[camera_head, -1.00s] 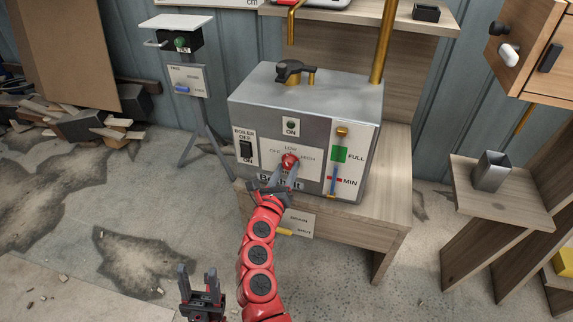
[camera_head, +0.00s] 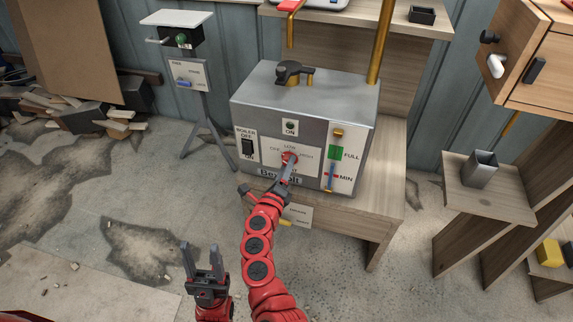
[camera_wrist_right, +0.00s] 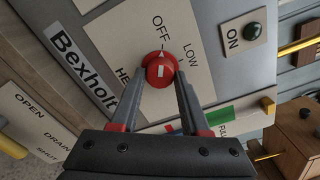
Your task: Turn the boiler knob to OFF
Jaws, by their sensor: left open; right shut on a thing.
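The grey boiler box (camera_head: 305,99) stands on a wooden bench, with a red knob (camera_head: 289,158) on its front panel. In the right wrist view the red knob (camera_wrist_right: 160,70) has a white pointer aimed up toward the OFF label, with LOW to its right; the exact stop is hard to judge. My right gripper (camera_head: 287,168) is shut on the knob; in the wrist view its two fingers (camera_wrist_right: 165,85) lie on either side of it. My left gripper (camera_head: 203,256) is open and empty, low in front of the bench, apart from the boiler.
The boiler's black switch (camera_head: 247,148) is left of the knob and the level gauge (camera_head: 335,158) right of it. A stand with a small panel (camera_head: 188,75) is at the left. A shelf with a metal cup (camera_head: 481,169) is at the right.

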